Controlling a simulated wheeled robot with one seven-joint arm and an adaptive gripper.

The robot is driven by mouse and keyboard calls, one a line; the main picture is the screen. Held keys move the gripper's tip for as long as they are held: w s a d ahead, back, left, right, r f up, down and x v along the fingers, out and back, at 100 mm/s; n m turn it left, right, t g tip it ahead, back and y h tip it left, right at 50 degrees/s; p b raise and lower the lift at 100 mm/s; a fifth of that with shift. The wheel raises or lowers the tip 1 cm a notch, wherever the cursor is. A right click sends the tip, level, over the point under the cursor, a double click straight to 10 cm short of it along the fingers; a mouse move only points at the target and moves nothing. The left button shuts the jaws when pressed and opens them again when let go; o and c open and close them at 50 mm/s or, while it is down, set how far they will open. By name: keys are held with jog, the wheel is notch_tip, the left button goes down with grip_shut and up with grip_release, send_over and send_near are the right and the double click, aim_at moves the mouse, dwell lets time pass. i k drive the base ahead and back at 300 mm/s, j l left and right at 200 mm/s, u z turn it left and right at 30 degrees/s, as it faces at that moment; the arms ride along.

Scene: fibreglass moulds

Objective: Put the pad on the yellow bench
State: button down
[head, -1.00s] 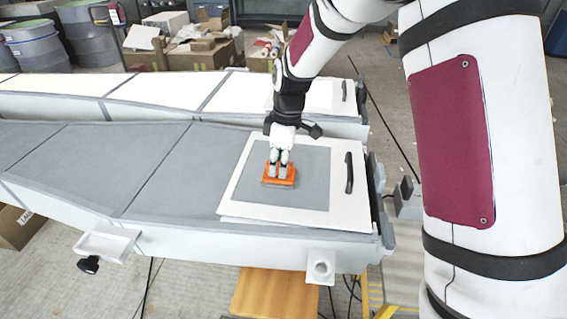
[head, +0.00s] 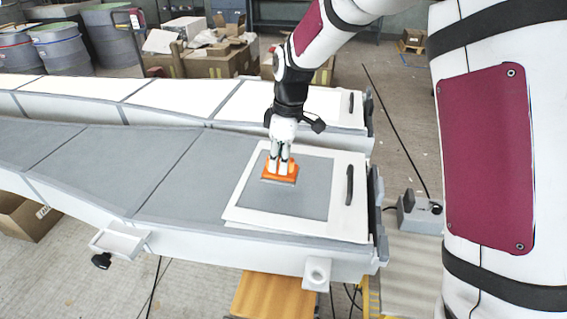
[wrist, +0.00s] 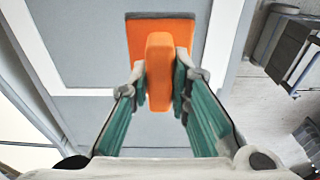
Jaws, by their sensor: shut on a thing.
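The pad is an orange block with a raised grip and a grey underside. In the head view the pad (head: 280,174) is at the grey panel inside a white frame on the near mould. I cannot tell whether it touches the panel or is just above it. My gripper (head: 281,164) points down and is shut on the pad's grip. In the wrist view the fingers (wrist: 160,85) clasp the grip of the orange pad (wrist: 150,35) from both sides. The yellow bench (head: 272,295) shows partly below the near mould's front edge; the mould hides the rest.
The long grey near mould (head: 110,165) has a white frame plate with a dark handle (head: 349,185). A second white mould (head: 170,95) lies behind. A white bracket (head: 317,270) juts from the front edge, above the bench. Cables hang beside the bench.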

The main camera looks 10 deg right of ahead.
aim_at(402, 278)
jog(key=k, duration=0.5)
jog(key=k+l, duration=0.15)
jog(key=k, duration=0.3)
jog(key=i+l+z, duration=0.2)
jog(key=l, duration=0.15)
jog(key=l+z, duration=0.2)
jog(key=i+l+z, duration=0.15)
jog(key=l, duration=0.25)
